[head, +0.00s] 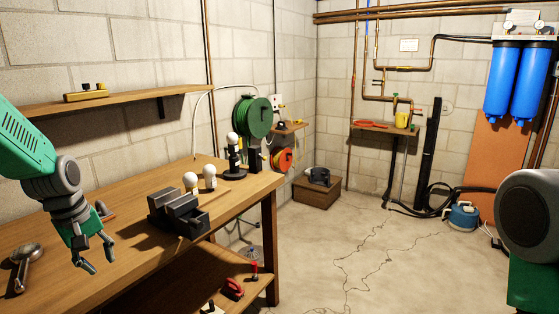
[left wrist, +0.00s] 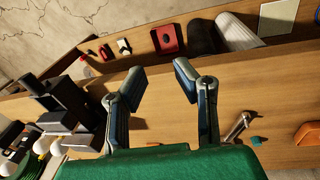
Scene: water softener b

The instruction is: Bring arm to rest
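My left arm comes in from the left in the head view, over the wooden workbench (head: 130,235). My left gripper (head: 99,253) hangs above the bench with its fingers pointing down. It also shows in the left wrist view (left wrist: 186,84), where its two fingers are apart with nothing between them. A rounded grey part (head: 530,215) and a green part at the right edge look like my right arm. My right gripper is not seen.
A dark grey vise-like block (head: 178,212) and white bulbs (head: 209,177) stand on the bench, right of my gripper. A metal tool (head: 24,262) lies to its left. A lower shelf (head: 200,285) holds red items. The concrete floor (head: 370,250) is open in the middle.

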